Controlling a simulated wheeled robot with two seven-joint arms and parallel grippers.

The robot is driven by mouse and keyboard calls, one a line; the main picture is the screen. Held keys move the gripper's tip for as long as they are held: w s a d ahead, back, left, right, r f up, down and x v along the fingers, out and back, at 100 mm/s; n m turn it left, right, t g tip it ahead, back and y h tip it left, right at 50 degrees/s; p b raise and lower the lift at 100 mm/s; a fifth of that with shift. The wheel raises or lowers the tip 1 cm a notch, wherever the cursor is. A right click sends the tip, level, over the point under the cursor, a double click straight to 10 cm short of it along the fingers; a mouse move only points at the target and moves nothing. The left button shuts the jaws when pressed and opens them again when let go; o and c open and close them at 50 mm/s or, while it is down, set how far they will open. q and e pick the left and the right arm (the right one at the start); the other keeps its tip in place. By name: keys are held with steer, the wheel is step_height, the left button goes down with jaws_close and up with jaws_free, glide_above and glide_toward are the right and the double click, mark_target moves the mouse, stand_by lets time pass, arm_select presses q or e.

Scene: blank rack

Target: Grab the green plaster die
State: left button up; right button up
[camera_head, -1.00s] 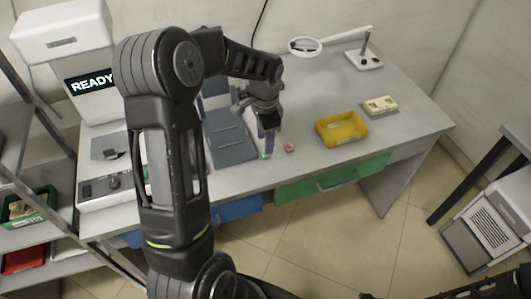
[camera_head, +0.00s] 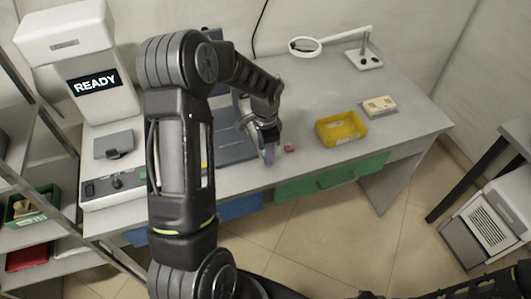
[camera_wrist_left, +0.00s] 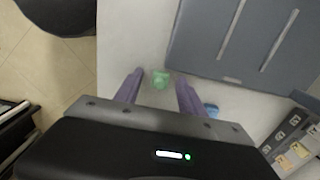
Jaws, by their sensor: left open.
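The green plaster die (camera_wrist_left: 161,80) lies on the grey table top in the left wrist view, between and just beyond my left fingertips. My left gripper (camera_wrist_left: 158,88) is open with its purple fingers on either side of the line to the die, and nothing is between them that I can see held. In the head view my left gripper (camera_head: 268,154) points down at the table's front part. The green die is hidden behind it there. My right gripper is not clearly seen; only a dark part of my arm shows at the lower right.
A small pink-red die (camera_head: 290,148) lies right of my left gripper. A yellow tray (camera_head: 341,129), a beige box (camera_head: 380,106) and a magnifier lamp (camera_head: 364,60) stand further right. A grey ridged panel (camera_wrist_left: 240,45) lies beside the green die, with a blue item (camera_wrist_left: 211,110) near it.

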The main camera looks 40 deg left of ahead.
arm_select(q)
steer(key=shift+c, duration=0.5)
jaws_close()
